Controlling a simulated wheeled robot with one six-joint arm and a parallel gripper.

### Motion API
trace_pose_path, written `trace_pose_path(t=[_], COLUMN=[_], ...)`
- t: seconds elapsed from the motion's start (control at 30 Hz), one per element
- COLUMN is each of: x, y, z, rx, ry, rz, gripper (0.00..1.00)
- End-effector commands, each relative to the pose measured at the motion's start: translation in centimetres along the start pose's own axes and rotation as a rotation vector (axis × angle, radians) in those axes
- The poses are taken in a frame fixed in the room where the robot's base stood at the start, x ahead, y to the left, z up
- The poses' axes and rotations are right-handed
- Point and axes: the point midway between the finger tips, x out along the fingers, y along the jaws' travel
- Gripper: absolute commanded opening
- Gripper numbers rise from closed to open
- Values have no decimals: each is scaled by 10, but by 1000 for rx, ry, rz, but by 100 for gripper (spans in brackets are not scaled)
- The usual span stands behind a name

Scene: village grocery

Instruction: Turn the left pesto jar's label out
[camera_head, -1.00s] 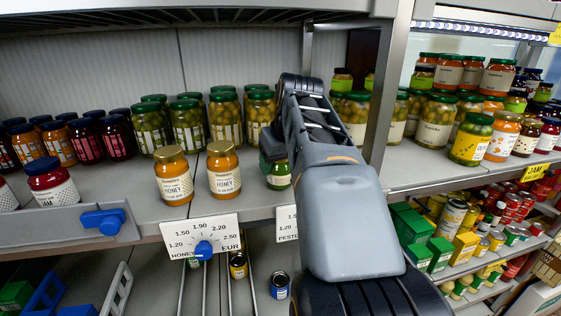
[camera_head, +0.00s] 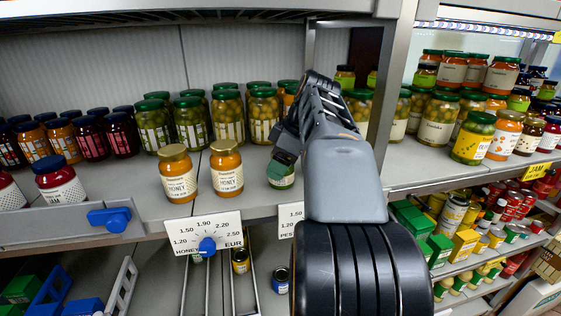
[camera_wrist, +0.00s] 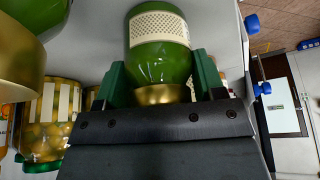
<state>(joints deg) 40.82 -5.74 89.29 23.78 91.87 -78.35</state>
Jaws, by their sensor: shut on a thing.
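A green pesto jar (camera_head: 281,179) with a pale label stands near the shelf's front edge, right of the honey jars. In the wrist view the same pesto jar (camera_wrist: 160,60) shows a gold lid and a patterned cream label band. My gripper (camera_head: 286,157) is over its top in the head view. In the wrist view my gripper's (camera_wrist: 160,90) green fingers are on both sides of the jar, shut on it near the lid. Another green jar with a gold lid (camera_wrist: 20,70) is at the wrist view's left. My arm hides the shelf to the right in the head view.
Two honey jars (camera_head: 178,175) (camera_head: 226,170) stand close on the left. Rows of olive jars (camera_head: 228,118) stand behind. A price tag with a blue knob (camera_head: 207,244) hangs on the front edge. A metal post (camera_head: 388,95) rises at the right.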

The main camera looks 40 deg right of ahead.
Motion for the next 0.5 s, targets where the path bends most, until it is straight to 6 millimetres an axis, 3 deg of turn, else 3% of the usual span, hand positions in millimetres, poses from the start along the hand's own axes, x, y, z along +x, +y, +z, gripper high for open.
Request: trace_pose_path(t=[0.23, 0.27, 0.5], x=[-1, -1, 0], y=[0, 0, 0], z=[0, 0, 0], rx=[0, 0, 1], ry=[0, 0, 0], rz=[2, 2, 2], gripper=[28, 65, 88])
